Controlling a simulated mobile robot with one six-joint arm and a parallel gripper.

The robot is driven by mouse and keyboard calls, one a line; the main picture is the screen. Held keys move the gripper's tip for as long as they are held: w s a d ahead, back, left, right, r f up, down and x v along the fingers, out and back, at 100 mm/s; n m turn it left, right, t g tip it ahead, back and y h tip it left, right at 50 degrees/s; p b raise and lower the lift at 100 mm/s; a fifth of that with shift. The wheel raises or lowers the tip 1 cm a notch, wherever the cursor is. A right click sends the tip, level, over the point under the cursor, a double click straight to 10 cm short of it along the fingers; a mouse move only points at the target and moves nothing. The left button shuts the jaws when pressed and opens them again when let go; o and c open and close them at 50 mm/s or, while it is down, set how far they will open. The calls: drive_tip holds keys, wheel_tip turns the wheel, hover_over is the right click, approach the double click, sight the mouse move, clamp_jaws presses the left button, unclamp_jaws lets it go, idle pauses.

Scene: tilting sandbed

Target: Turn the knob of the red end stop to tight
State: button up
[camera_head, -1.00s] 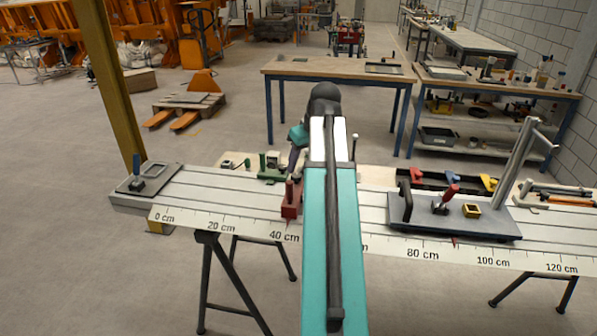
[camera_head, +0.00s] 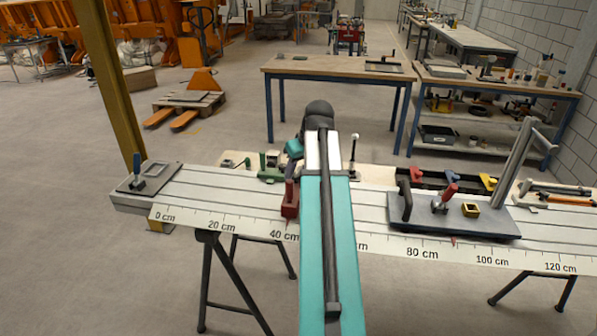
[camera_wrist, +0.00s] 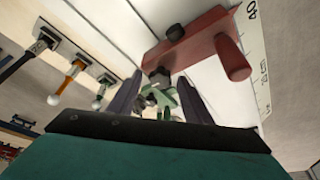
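The red end stop (camera_head: 290,208) sits on the pale rail near the 40 cm mark, with its red post upright in the head view. In the wrist view the red end stop (camera_wrist: 203,47) lies at the upper right, with a dark knob (camera_wrist: 177,32) on it and its red post (camera_wrist: 235,64) toward the scale. My gripper (camera_wrist: 160,92) is open, its two dark fingers apart. The red stop's knob is ahead of and outside the fingers. A green part with dark knobs shows between the fingers; I cannot tell whether they touch it. In the head view my arm mostly hides the gripper.
A green stop (camera_head: 268,168) stands behind the red one. A grey plate (camera_head: 452,222) with a black handle, red-topped knob and yellow block lies to the right. Several levers, one orange-handled (camera_wrist: 73,72), lie at left in the wrist view.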

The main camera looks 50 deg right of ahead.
drive_tip(key=c, duration=0.8)
drive_tip(key=shift+c, duration=0.2)
drive_tip(key=shift+a+m, duration=0.1)
drive_tip(key=shift+m, duration=0.3)
drive_tip(key=m+p, duration=0.1)
drive_tip(key=m+h+p, duration=0.1)
drive_tip(key=m, duration=0.1)
drive_tip(key=shift+w+a+r+m+h, duration=0.1)
drive_tip(key=shift+w+a+m+h, duration=0.05)
drive_tip(key=shift+m+h, duration=0.15)
drive_tip(key=m, duration=0.2)
drive_tip(key=m+g+h+p, duration=0.1)
drive_tip(key=shift+w+a+m+g+p, duration=0.1)
drive_tip(key=shift+w+m+g+p, duration=0.1)
drive_tip(key=shift+m+g+p, duration=0.15)
drive_tip(key=m, duration=0.1)
drive_tip(key=m+g, duration=0.1)
drive_tip(key=m, duration=0.1)
drive_tip(key=m+h, duration=0.1)
drive_tip(key=m, duration=0.1)
drive_tip(key=shift+w+m+g+p, duration=0.25)
drive_tip(key=shift+w+g+p, duration=0.05)
drive_tip(key=shift+g+p, duration=0.05)
drive_tip(key=m+g, duration=0.1)
drive_tip(key=m, duration=0.2)
drive_tip(key=shift+w, duration=0.15)
drive_tip(key=shift+m+g, duration=0.8)
drive_tip(key=shift+m, duration=0.9)
